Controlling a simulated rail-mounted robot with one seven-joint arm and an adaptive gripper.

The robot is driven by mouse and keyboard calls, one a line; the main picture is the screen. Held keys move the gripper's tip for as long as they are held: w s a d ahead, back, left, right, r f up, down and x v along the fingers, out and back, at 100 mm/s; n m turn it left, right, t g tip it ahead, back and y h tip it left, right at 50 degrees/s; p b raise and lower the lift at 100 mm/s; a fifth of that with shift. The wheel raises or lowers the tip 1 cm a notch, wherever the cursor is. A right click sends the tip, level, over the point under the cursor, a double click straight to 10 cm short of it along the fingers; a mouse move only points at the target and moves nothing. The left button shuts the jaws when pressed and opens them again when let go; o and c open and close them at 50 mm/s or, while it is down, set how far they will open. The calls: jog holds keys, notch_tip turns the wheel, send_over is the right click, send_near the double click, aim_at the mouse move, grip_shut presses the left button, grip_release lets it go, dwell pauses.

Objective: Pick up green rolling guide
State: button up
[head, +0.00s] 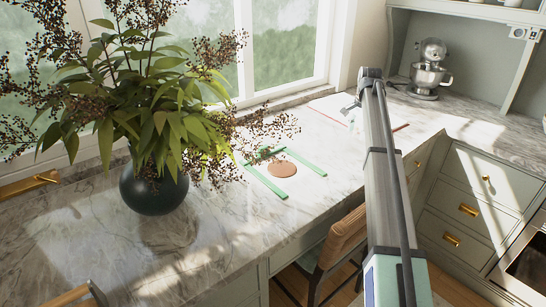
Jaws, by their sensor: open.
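Two green strips that look like rolling guides lie on the marble counter, one on the near left side of a round brown disc (282,168) and the other on its far right. The near green guide (265,182) and the far green guide (304,162) both lie flat and slanted. A small green object beyond the disc is partly hidden by plant twigs. My gripper (350,108) is small in the head view, at the far end of my arm, above the counter to the right of and beyond the guides. It is open, apart from both guides. My arm partly hides its surroundings.
A dark round vase (153,190) with a large leafy plant stands left of the guides, its twigs hanging near them. A stand mixer (428,68) stands at the back right. A chair (335,240) is at the counter's front edge. The near counter is mostly clear.

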jog(key=w+a+r+p, duration=0.1)
jog(key=a+r, duration=0.1)
jog(key=a, duration=0.8)
jog(key=w+a+r+p, duration=0.1)
jog(key=a+r, duration=0.2)
jog(key=a, duration=0.6)
notch_tip(320, 180, up, 3)
jog(key=n+g+p, duration=0.1)
jog(key=p, duration=0.1)
send_over(266, 145)
notch_tip(266, 145, down, 12)
jog(key=p, duration=0.3)
jog(key=shift+s, duration=0.15)
jog(key=shift+f+p, duration=1.6)
jog(key=shift+f, duration=1.05)
grip_shut()
